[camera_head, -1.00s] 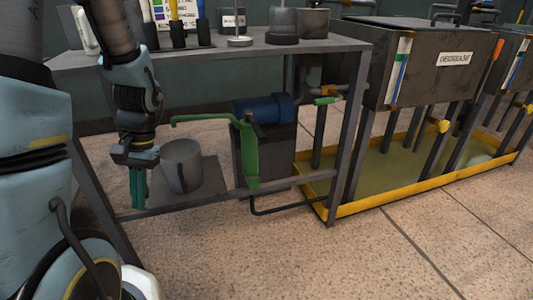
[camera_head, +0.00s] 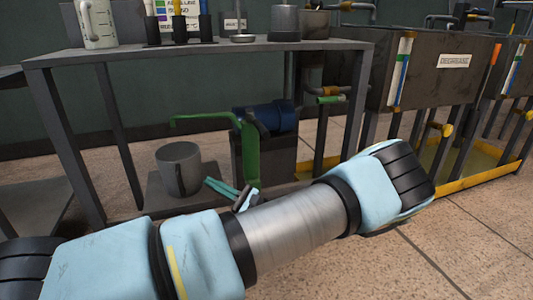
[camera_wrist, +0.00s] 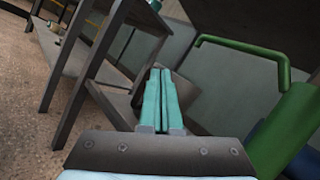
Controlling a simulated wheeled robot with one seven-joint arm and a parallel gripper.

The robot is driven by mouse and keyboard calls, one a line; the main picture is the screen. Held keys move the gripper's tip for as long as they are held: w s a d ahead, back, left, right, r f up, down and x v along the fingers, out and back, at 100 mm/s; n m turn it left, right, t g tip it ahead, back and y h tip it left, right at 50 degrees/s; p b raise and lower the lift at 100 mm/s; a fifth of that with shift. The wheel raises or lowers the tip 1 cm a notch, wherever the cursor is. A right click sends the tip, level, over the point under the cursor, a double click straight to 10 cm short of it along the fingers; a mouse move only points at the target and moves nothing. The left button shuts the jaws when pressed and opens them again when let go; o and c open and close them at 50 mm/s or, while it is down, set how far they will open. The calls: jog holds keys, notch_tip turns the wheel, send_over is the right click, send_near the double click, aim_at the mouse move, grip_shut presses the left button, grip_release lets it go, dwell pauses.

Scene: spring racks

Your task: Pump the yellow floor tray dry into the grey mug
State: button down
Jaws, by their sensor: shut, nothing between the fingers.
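The grey mug (camera_head: 170,168) stands upright on the low shelf under the bench. Beside it to the right is the green pump (camera_head: 249,152), with a thin green pipe (camera_head: 190,117) reaching left at its top. My gripper (camera_head: 209,183) is shut and empty, low between the mug and the pump. In the wrist view its teal fingers (camera_wrist: 160,78) are together, with the green pump body (camera_wrist: 285,130) to their right. I cannot make out the mug there. The yellow floor tray (camera_head: 463,184) lies under the tanks at right, partly behind my arm; dull yellowish liquid shows in it.
The bench (camera_head: 200,51) above carries a pale jug (camera_head: 97,25) and several containers. Its legs frame the low shelf. A blue cylinder (camera_head: 275,116) sits behind the pump. The degrease tank (camera_head: 440,75) stands at right. Open floor lies in front.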

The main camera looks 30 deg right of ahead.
jog(key=s+d+f+m+t+h+b, duration=0.1)
jog(key=s+d+m+t+h, duration=0.15)
jog(key=d+t, duration=0.2)
jog(key=s+d+m+t+h, duration=0.1)
jog(key=d+m+t+h, duration=0.2)
jog(key=d, duration=0.3)
jog(key=m+t+h+b, duration=0.2)
jog(key=m+t+h, duration=0.1)
jog(key=m+h, duration=0.3)
send_near(258, 123)
jog(key=w+f+n+h, duration=0.1)
jog(key=w+f+n, duration=0.1)
jog(key=w, duration=0.1)
jog(key=r, duration=0.2)
jog(key=r+b, duration=0.1)
jog(key=r, duration=0.1)
jog(key=shift+w+m, duration=0.25)
jog(key=shift+w, duration=0.05)
